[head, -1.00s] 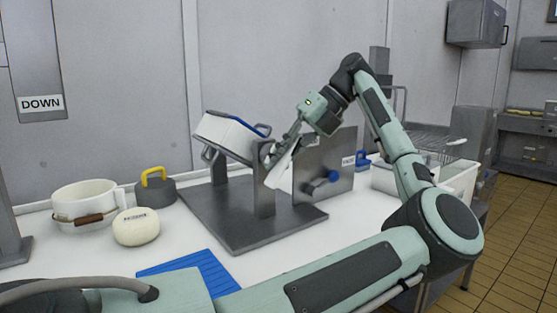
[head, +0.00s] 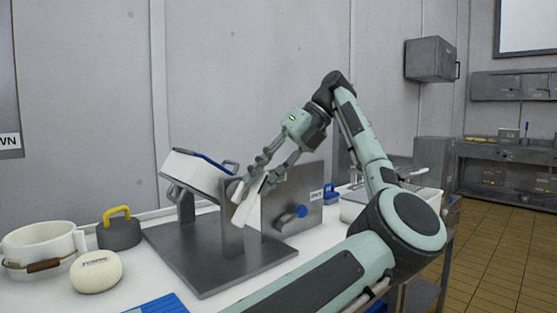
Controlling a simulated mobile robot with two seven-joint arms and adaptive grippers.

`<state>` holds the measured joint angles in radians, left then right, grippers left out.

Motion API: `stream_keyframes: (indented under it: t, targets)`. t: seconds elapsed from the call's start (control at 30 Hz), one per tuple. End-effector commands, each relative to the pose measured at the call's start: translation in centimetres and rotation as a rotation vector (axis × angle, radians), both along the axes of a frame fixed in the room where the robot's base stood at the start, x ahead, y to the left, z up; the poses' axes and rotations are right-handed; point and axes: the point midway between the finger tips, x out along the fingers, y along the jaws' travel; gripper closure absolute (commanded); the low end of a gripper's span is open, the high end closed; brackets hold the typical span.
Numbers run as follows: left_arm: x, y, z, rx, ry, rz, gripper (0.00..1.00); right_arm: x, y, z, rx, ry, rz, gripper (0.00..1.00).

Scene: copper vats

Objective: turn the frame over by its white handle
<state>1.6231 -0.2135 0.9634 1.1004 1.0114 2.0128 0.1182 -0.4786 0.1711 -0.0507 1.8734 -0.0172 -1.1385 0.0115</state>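The frame (head: 195,172) is a shallow white box with a blue rim and metal loop handles. It sits tilted between the uprights of a grey metal stand (head: 190,262), its right end lower. The white handle (head: 243,213) slants down in front of the stand's near upright. My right gripper is out of view.
A grey plate with a blue knob (head: 301,211) stands just right of the handle. On the left are a white pot (head: 38,243), a cream cheese-like round (head: 97,272) and a dark weight with a yellow handle (head: 118,232). A blue mat (head: 160,305) lies in front.

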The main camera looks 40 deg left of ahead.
Motion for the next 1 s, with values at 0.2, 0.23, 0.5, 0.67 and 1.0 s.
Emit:
stream_keyframes:
  t: [0.2,0.23,0.5,0.67,1.0]
  targets:
    - [2.2,-1.9,3.3,-0.004,-0.006,-0.010,0.69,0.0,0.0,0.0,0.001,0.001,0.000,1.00]
    - [2.3,-2.0,3.4,-0.005,-0.005,-0.007,0.69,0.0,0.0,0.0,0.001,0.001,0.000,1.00]
    - [3.1,-2.6,4.6,-0.003,0.000,-0.002,0.69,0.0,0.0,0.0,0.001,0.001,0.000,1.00]
    - [3.2,-2.8,4.8,-0.001,-0.002,-0.002,0.69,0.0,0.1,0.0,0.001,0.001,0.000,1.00]
    - [3.0,-2.0,5.0,-0.020,-0.032,0.002,0.83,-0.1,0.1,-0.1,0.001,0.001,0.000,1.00]
